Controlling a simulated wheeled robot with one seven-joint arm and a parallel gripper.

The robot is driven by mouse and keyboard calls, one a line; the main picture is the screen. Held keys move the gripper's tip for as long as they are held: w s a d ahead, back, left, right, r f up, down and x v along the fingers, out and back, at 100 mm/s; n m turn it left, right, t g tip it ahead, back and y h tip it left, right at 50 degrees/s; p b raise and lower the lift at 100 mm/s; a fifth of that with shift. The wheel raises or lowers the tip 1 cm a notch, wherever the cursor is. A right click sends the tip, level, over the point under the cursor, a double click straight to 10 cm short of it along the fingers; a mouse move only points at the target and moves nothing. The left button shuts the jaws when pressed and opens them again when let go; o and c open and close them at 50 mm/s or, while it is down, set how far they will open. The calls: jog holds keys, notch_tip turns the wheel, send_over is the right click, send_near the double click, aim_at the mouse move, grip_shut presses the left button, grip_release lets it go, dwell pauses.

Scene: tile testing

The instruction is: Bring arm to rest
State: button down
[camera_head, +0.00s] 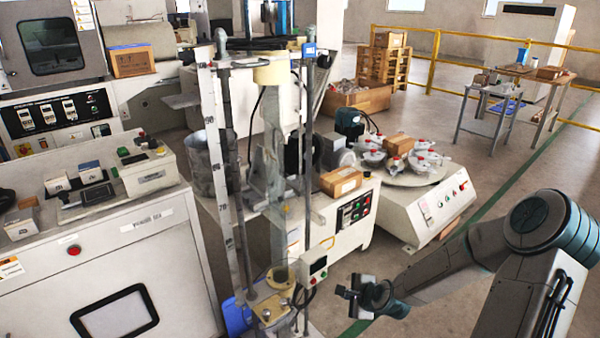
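My arm (460,262) reaches in from the lower right and stretches left, low over the floor. Its end, my gripper (348,294), is right of the base of a tall upright test stand (225,180). A small gap shows between the gripper and the control box (314,268) on the stand. The gripper is small and dark here, and I cannot tell whether its fingers are open or shut. I see no object clearly held in it.
A white machine cabinet (130,250) fills the left. A cardboard box (341,181) sits on a machine behind the stand. A round-topped machine (425,205) with several clamps stands behind my arm. Side tables (490,125) and a yellow railing (480,40) are farther back. Floor shows around my arm.

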jog(key=s+r+n+g+h+p, duration=0.1)
jog(key=s+r+n+p, duration=0.5)
jog(key=r, duration=1.1)
jog(key=s+a+r+n+g+h+p, duration=0.1)
jog(key=s+r+n+p, duration=0.5)
jog(key=r, duration=1.1)
jog(key=s+r+n+g+h+p, duration=0.1)
jog(key=s+r+n+g+p, duration=0.2)
jog(key=s+r+p, duration=0.9)
notch_tip(320, 180, up, 5)
jog(key=n+p, duration=0.2)
jog(key=n, duration=0.1)
jog(key=shift+a+h, duration=0.25)
jog(key=shift+h, duration=0.15)
